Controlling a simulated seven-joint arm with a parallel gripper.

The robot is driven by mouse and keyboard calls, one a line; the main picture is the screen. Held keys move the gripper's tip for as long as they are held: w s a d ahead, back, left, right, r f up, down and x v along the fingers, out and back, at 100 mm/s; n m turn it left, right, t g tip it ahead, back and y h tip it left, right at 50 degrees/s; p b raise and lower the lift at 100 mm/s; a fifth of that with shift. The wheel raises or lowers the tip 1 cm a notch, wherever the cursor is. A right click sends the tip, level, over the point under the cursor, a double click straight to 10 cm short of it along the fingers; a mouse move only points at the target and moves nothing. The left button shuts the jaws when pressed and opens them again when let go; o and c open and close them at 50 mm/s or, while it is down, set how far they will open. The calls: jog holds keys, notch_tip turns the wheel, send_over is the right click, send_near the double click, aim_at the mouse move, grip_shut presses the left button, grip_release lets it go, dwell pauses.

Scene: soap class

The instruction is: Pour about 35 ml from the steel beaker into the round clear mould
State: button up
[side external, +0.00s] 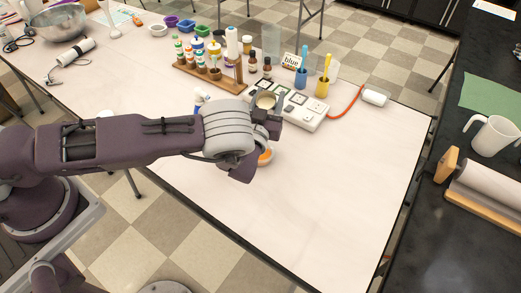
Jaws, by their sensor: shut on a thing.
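My gripper (268,117) is at the end of the arm over the middle of the white table, in front of the hot plate. It is shut on a small round vessel with pale cream contents (265,101), which looks like the steel beaker; my gripper hides most of its wall. Its mouth faces up and it looks about upright. Below my wrist, a round orange thing with a pale rim (265,157) shows in part on the table. I cannot tell whether it is the round clear mould.
A white hot-plate unit (309,119) stands just behind my gripper. Blue (301,79) and yellow (322,87) cups, a "blue" card (291,61) and a wooden bottle rack (207,80) stand behind. An orange cable (346,108) runs right. The table's front right is clear.

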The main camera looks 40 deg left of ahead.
aim_at(267, 92)
jog(key=shift+t+y, duration=0.3)
jog(key=shift+t, duration=0.6)
jog(key=shift+s+d+r, duration=0.1)
jog(key=shift+s+r, duration=0.15)
jog(key=shift+r, duration=0.35)
jog(key=shift+s+d+r, duration=0.1)
jog(key=shift+s+r, duration=0.2)
jog(key=shift+r, duration=0.35)
jog(key=shift+s+d+r, duration=0.1)
jog(key=shift+s+r, duration=0.15)
jog(key=shift+r, duration=0.35)
jog(key=shift+s+d+r+t+y, duration=0.1)
jog(key=shift+s+r+t+y, duration=0.2)
jog(key=shift+r+t, duration=0.5)
jog(key=shift+y, duration=0.3)
jog(key=shift+s+d+t, duration=0.1)
jog(key=shift+t, duration=0.2)
jog(key=shift+s+d, duration=0.15)
jog(key=shift+s, duration=0.05)
jog(key=shift+s, duration=0.1)
jog(key=shift+s+d+t, duration=0.15)
jog(key=shift+s+t, duration=0.3)
jog(key=shift+t, duration=0.05)
jog(key=shift+s+d+r+t, duration=0.1)
jog(key=shift+s+r+t, duration=0.15)
jog(key=shift+r+t, duration=0.5)
